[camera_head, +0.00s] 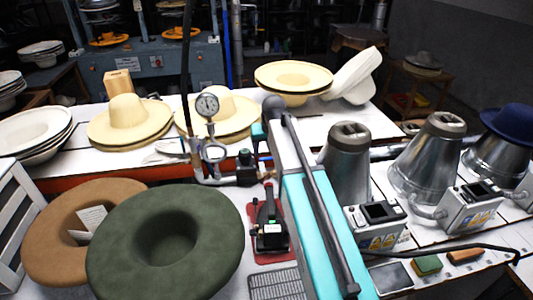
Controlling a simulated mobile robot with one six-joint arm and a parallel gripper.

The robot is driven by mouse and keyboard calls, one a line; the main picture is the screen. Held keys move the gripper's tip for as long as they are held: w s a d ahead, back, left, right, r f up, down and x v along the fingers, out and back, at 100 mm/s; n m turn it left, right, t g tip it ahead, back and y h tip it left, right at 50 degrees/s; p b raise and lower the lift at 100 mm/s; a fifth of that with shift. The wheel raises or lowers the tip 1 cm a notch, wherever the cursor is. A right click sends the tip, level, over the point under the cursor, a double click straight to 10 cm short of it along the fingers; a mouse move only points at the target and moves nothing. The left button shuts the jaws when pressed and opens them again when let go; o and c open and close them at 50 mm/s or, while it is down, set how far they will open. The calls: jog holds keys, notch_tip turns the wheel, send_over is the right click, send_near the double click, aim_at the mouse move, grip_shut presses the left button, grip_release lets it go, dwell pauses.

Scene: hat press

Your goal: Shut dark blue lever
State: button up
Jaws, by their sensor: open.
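I cannot make out a clear dark blue lever. A pressure gauge (207,105) stands on a metal pipe fitting (213,152) near the middle, with a small dark valve part (246,168) beside it. A teal piece and a thin bluish line show just right of the fitting, too small to tell as a lever. A long turquoise machine body (318,235) with a dark grey bar (315,195) along its top runs from the middle to the bottom edge and hides what lies behind it. My gripper is not in view.
A green hat (200,208) and a brown hat (60,218) lie at front left. A black device (268,238) on a red base stands beside the turquoise body. Metal cones (425,170) with control boxes stand at right. Cream hats (127,115) sit on the white table behind.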

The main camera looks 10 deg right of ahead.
aim_at(267, 159)
jog(key=shift+p+x, duration=0.3)
jog(key=shift+x, duration=1.45)
